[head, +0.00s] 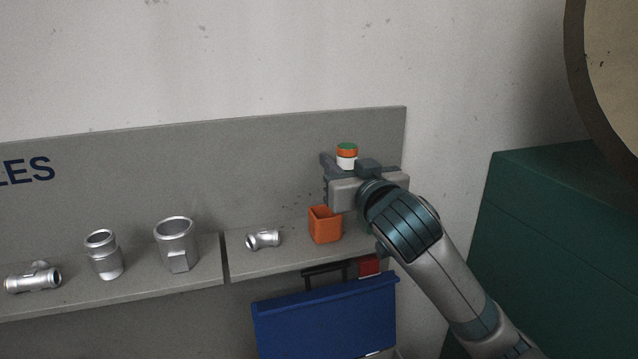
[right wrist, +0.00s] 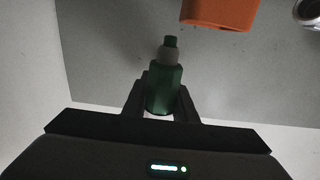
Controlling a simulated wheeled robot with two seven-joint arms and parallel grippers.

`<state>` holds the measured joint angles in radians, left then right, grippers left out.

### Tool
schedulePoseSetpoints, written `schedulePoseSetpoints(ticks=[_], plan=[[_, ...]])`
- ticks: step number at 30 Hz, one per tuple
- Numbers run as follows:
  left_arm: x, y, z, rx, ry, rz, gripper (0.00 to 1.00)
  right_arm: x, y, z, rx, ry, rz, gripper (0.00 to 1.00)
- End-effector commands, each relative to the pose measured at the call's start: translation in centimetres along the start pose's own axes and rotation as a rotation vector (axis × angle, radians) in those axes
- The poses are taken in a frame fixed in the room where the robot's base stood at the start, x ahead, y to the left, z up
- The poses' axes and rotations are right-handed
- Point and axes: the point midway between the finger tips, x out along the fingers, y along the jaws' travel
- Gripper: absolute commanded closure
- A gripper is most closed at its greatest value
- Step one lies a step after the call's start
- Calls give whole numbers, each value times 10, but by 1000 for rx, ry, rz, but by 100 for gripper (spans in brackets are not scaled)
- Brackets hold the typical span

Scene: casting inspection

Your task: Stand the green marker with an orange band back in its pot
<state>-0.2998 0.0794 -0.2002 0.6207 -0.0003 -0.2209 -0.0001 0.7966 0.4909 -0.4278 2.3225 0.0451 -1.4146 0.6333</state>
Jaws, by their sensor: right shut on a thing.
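The marker (head: 347,154) shows in the head view above my right gripper (head: 334,182), with a green top, an orange band and a white part below. In the right wrist view the green marker (right wrist: 163,88) sits between the fingers of the right gripper (right wrist: 161,100). The gripper is shut on it, and its narrow end with a grey collar points away from the camera. The orange pot (head: 325,226) stands on the shelf below the gripper, and part of it shows in the right wrist view (right wrist: 220,12). The marker is apart from the pot. My left gripper is out of view.
Silver castings stand on the shelf: a small pipe fitting (head: 262,240) left of the pot, a wide cup (head: 176,243) and others further left. A grey back panel (head: 270,165) rises behind. A blue case (head: 325,315) is below the shelf. A green cabinet (head: 550,220) stands right.

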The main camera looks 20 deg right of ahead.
Motion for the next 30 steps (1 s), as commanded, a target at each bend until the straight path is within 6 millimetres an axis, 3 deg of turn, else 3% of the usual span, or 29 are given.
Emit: schedulePoseSetpoints(ticks=[3, 9, 21, 30], plan=[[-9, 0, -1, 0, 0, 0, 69, 6, -20, 10, -1, -2, -3, 100], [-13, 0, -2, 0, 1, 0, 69, 10, -36, 21, -1, 1, -1, 100], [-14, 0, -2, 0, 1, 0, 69, 11, -36, 24, -1, 1, 1, 100], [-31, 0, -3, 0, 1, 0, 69, 11, -35, 50, -1, -4, 2, 100]])
